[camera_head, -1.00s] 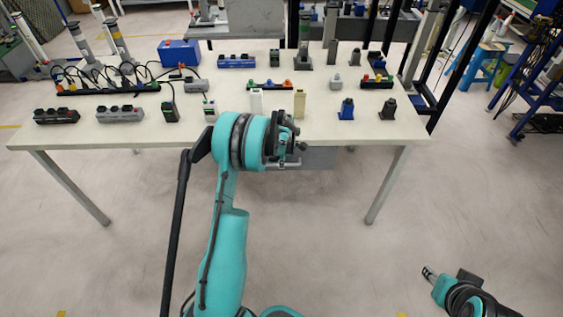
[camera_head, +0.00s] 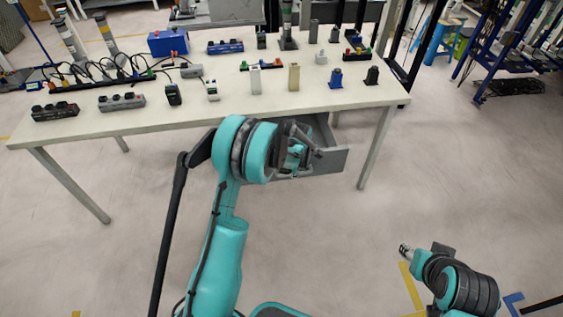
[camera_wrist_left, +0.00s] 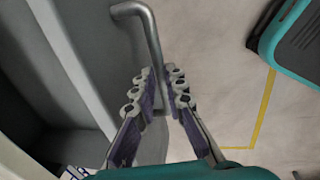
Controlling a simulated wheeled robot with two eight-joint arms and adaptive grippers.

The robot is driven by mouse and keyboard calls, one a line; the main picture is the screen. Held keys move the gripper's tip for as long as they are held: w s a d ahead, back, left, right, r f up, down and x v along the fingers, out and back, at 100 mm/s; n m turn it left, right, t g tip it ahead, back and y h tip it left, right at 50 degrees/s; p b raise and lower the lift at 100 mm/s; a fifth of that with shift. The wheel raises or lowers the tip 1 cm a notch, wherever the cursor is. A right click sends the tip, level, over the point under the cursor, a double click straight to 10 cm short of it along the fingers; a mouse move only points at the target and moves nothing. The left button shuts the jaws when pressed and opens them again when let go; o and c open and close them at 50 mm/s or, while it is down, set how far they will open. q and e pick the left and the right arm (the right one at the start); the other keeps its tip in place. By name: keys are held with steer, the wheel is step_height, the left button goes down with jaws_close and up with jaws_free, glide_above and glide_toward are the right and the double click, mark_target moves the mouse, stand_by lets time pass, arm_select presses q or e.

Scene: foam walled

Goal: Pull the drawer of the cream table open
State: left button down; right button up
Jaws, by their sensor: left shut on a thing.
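The cream table (camera_head: 140,122) stands ahead of me, with a grey drawer (camera_head: 335,160) under its front edge. The drawer is partly pulled out, and its inside shows behind the front panel. My left gripper (camera_head: 290,170) is at the drawer's front, partly hidden by its own wrist. In the left wrist view, the left gripper (camera_wrist_left: 158,100) has its fingers on both sides of the metal bar handle (camera_wrist_left: 150,32), shut on it. The grey drawer front (camera_wrist_left: 75,50) also shows there. My right gripper (camera_head: 404,250) is low at the right, away from the table; its jaws are too small to judge.
The tabletop holds power strips (camera_head: 122,101), a blue box (camera_head: 168,42), a tan block (camera_head: 294,77) and several small devices. A table leg (camera_head: 375,150) stands right of the drawer. The floor (camera_head: 320,240) before the table is clear.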

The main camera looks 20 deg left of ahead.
arm_select(q)
steer(key=shift+s+d, duration=0.6)
steer(key=shift+s, duration=0.35)
steer(key=shift+s+d, duration=0.6)
steer(key=shift+s, duration=0.35)
steer(key=c, duration=1.9)
jaws_free()
steer(key=shift+o, duration=0.2)
step_height(320, 180, up, 12)
steer(key=s+d, duration=0.1)
steer(key=shift+s, duration=0.4)
steer(key=shift+d+f, duration=0.1)
